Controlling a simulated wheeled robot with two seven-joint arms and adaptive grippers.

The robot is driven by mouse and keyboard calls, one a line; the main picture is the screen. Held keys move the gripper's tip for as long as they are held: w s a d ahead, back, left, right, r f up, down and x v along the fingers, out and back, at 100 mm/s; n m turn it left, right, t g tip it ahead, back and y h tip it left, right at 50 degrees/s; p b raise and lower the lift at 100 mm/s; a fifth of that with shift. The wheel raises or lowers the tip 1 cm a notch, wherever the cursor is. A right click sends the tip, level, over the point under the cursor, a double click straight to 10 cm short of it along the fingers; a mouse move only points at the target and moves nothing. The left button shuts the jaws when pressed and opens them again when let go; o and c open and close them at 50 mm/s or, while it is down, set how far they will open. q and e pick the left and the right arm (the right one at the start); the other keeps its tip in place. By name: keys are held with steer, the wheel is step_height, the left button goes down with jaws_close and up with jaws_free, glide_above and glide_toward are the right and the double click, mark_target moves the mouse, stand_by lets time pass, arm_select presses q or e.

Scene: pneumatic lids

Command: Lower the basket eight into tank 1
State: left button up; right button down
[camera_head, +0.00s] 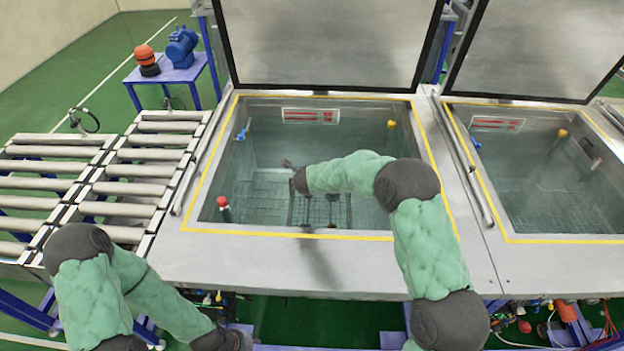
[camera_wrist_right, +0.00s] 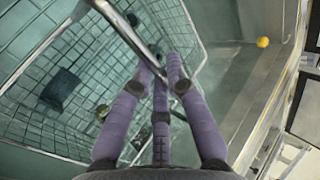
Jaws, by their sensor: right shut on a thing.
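Tank 1 (camera_head: 320,236) is the left of two open tanks, with a yellow line around its rim and greenish liquid inside. The wire basket (camera_head: 322,212) hangs within the tank opening, partly hidden by my right arm; I cannot tell how deep it is. My right gripper (camera_head: 290,166) is over the tank. In the right wrist view its purple fingers (camera_wrist_right: 160,75) are shut on the basket's metal handle (camera_wrist_right: 140,45). Below the handle, the basket (camera_wrist_right: 190,22) holds a dark block (camera_wrist_right: 61,89) and small brassy parts (camera_wrist_right: 102,112).
The tank's raised lid (camera_head: 320,45) stands behind it. A second open tank (camera_head: 550,238) is at the right. A roller conveyor (camera_head: 125,170) lies at the left, and a blue stand (camera_head: 170,75) carries a motor. A yellow knob (camera_wrist_right: 262,41) sits on the tank wall.

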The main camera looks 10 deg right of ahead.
steer(key=shift+w+f, duration=0.15)
stand_by(0.3)
steer(key=c, duration=1.2)
jaws_free()
steer(key=shift+o, duration=0.2)
steer(key=v, duration=1.2)
step_height(320, 180, up, 12)
steer(key=p, duration=1.2)
steer(key=shift+p, duration=0.4)
